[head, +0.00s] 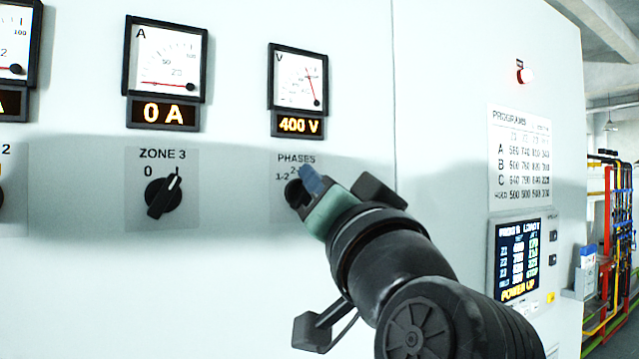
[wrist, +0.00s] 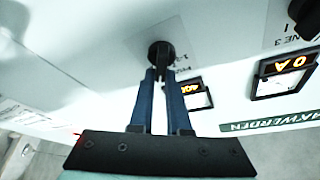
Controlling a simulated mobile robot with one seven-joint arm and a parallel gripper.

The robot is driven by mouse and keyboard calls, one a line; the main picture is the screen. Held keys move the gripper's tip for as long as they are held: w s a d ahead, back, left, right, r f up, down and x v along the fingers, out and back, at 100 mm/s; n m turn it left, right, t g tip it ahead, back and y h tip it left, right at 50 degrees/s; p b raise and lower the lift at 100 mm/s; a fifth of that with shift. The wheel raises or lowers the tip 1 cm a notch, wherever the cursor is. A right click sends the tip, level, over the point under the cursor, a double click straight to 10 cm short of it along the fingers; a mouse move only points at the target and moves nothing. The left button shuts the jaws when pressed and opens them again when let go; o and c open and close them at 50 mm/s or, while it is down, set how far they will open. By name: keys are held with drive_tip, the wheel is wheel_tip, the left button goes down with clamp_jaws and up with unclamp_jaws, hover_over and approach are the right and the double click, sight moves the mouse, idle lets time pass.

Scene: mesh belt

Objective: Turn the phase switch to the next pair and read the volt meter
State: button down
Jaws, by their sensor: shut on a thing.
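The phase switch (head: 293,193) is a black rotary knob under the label PHASES, partly hidden behind my gripper (head: 308,182) in the head view. In the wrist view the blue fingers of my gripper (wrist: 160,78) are shut on the knob (wrist: 160,52). The marks 1-2 and part of 2-3 show above the knob; its pointer position cannot be made out. The volt meter (head: 298,80) above has its red needle up near the upper right of the scale, and its display (head: 298,125) reads 400 V.
The ZONE 3 knob (head: 163,195) is to the left, below an ammeter (head: 165,60) with a 0 A display (head: 164,112). To the right are a red lamp (head: 525,75), a programs sheet (head: 520,150) and a screen (head: 518,260).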

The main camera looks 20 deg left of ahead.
drive_tip(key=shift+w+a+f+m+h+p, duration=0.15)
drive_tip(key=shift+f+m+h+p, duration=0.15)
drive_tip(key=shift+m, duration=0.45)
drive_tip(key=shift+w+a+f+m+h+p, duration=0.1)
drive_tip(key=shift+f+m+h, duration=0.1)
drive_tip(key=shift+m+h, duration=0.4)
drive_tip(key=shift+m, duration=0.35)
drive_tip(key=c, duration=0.9)
unclamp_jaws()
drive_tip(key=shift+s, duration=0.1)
drive_tip(key=b+v, duration=0.6)
drive_tip(key=v, duration=0.6)
drive_tip(key=shift+s+f, duration=0.1)
drive_tip(key=shift+s, duration=0.25)
